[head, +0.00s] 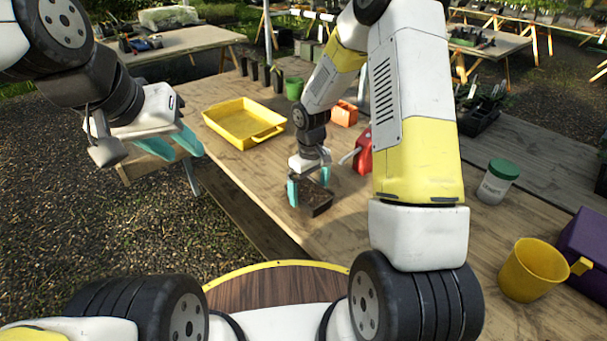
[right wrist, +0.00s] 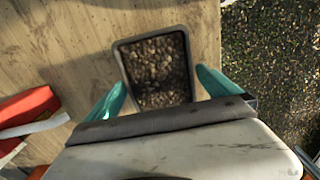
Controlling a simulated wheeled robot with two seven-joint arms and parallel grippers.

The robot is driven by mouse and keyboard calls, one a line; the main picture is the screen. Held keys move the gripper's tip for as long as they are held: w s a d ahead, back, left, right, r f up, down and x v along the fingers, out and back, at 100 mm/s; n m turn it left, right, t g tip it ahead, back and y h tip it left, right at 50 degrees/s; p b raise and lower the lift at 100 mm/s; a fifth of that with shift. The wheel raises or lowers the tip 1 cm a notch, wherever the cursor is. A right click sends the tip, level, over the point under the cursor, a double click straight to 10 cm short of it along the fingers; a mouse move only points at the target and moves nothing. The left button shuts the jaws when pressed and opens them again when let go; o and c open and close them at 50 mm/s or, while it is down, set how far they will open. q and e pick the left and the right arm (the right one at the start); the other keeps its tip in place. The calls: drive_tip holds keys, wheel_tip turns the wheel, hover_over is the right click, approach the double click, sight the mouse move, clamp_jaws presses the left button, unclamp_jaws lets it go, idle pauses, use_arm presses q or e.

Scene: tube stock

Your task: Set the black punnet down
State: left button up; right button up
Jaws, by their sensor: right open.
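The black punnet (head: 316,203), filled with brown soil or pebbles, is on the wooden table (head: 250,180) near its left edge in the head view. It also shows in the right wrist view (right wrist: 134,95). My right gripper (head: 308,188) is open, its teal fingers on either side of the punnet. In the right wrist view gaps show between the fingers and the punnet's walls. The punnet looks upright. My left gripper (head: 188,160) hangs off the table at the left, its teal fingers apart, with nothing between them.
A yellow tray (head: 244,123) lies behind the punnet. A red watering can (head: 363,152) and an orange container (head: 344,114) stand nearby. A white jar with green lid (head: 498,181), a yellow mug (head: 530,270) and a purple box (head: 585,240) are at the right.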

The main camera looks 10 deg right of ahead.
wheel_tip(320, 180, up, 11)
wheel_tip(320, 180, up, 8)
drive_tip(key=m+t, duration=0.1)
hover_over(310, 191)
drive_tip(key=s+d, duration=0.2)
drive_tip(key=s, duration=0.2)
drive_tip(key=s+r+m+t+y, duration=0.1)
drive_tip(key=s+r+m+t, duration=0.1)
drive_tip(key=s+r, duration=0.4)
drive_tip(key=s+d+r+m+t+y, duration=0.1)
drive_tip(key=s+r+m+t, duration=0.2)
drive_tip(key=s+r, duration=0.3)
drive_tip(key=s, duration=0.5)
drive_tip(key=shift+s+d, duration=0.3)
drive_tip(key=shift+r, duration=0.1)
